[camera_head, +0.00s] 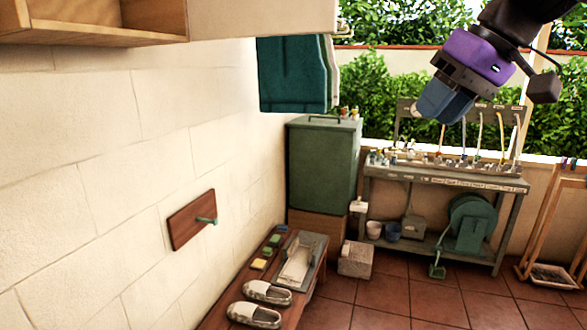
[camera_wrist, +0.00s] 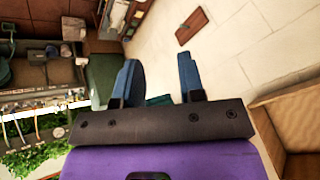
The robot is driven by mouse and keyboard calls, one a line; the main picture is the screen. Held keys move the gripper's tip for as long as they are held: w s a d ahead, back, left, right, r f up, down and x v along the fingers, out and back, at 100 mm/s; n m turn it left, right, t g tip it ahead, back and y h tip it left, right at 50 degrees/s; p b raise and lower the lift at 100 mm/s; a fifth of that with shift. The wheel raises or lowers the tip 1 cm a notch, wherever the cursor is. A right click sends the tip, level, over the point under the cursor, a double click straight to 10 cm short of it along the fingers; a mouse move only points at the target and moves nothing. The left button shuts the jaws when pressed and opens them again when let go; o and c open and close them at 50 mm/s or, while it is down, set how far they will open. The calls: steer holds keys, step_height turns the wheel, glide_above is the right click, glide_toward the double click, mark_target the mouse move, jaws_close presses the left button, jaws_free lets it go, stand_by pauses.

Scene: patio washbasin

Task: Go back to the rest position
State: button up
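My gripper (camera_head: 443,105) is raised at the upper right of the head view, in front of the hedge and above the washbasin bench. In the wrist view its two blue fingers (camera_wrist: 157,80) stand apart with nothing between them, so it is open and empty. It touches nothing in either view. A wooden plaque with a green peg (camera_head: 192,220) is fixed on the left wall; it also shows beyond the fingers in the wrist view (camera_wrist: 191,26).
A wooden bench (camera_head: 220,312) along the wall holds slippers (camera_head: 266,292), sponges and a grey tray (camera_head: 309,243). A green cabinet (camera_head: 322,165) stands in the corner, beside a cluttered washbasin bench (camera_head: 440,178). Teal cloth (camera_head: 292,75) hangs above. The tiled floor (camera_head: 395,298) at front is clear.

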steer(key=s+d+f+m+t+h, duration=0.1)
steer(key=s+d+f+m+h, duration=0.1)
steer(key=s+d+f, duration=0.2)
steer(key=s+d+f+m+h, duration=0.2)
steer(key=s+d+f, duration=0.3)
steer(key=s+f, duration=0.4)
steer(key=shift+s+d+t+h, duration=0.15)
steer(key=shift+s+t+h, duration=0.25)
steer(key=shift+s+h, duration=0.1)
